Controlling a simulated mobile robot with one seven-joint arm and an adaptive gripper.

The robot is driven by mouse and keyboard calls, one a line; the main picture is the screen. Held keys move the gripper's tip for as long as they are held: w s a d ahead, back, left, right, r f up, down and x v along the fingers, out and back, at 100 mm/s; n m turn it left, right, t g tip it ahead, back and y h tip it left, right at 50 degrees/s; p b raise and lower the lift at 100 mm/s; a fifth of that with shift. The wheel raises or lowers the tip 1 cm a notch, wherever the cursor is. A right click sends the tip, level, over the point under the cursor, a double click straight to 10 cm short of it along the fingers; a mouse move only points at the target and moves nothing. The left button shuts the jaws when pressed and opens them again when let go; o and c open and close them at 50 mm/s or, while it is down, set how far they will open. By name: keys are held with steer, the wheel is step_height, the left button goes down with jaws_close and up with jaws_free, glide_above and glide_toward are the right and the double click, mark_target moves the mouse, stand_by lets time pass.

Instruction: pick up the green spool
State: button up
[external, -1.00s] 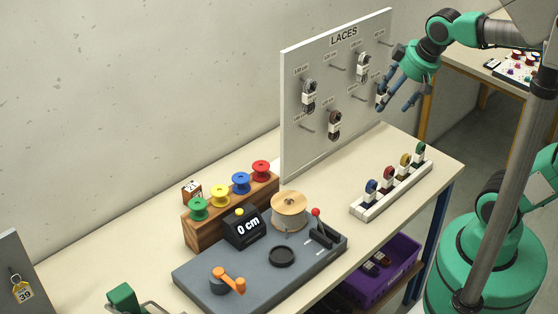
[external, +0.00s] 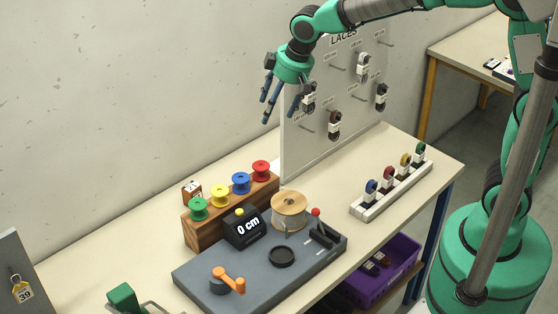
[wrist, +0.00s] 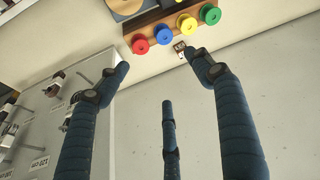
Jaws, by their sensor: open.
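The green spool (external: 198,208) sits at the left end of a wooden rack (external: 207,231), in line with yellow, blue and red spools. In the wrist view the green spool (wrist: 210,14) is at the top right, the far end of the row. My gripper (external: 275,107) is open and empty, its dark fingers spread and pointing down. It is high in front of the lace board's left edge, well above and to the right of the green spool in the external view. In the wrist view the fingers (wrist: 160,85) hold nothing.
The yellow (external: 220,196), blue (external: 241,183) and red (external: 261,170) spools stand beside the green one. A 0 cm counter (external: 246,229) and a wooden reel (external: 289,207) are in front. The lace board (external: 300,158) rises to the right.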

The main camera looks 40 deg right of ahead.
steer(key=w+a+f+n+p, duration=0.1)
steer(key=w+a+f, duration=0.35)
steer(key=a, duration=0.35)
steer(key=n+g+p, duration=0.1)
steer(key=p, duration=0.1)
glide_above(198, 203)
steer(key=s+d, duration=0.2)
steer(key=s, duration=0.1)
step_height(198, 203, down, 10)
steer(key=f, duration=0.1)
steer(key=shift+w+r, duration=0.15)
steer(key=shift+r, duration=0.1)
steer(key=shift+b+x, duration=0.3)
steer(key=shift+x, duration=4)
steer(key=shift+a, duration=0.15)
steer(key=shift+f, duration=0.1)
steer(key=shift+s+x, duration=0.1)
steer(key=shift+x, duration=1.15)
steer(key=shift+s+x, duration=0.15)
steer(key=shift+x, duration=1.05)
steer(key=shift+a, duration=0.15)
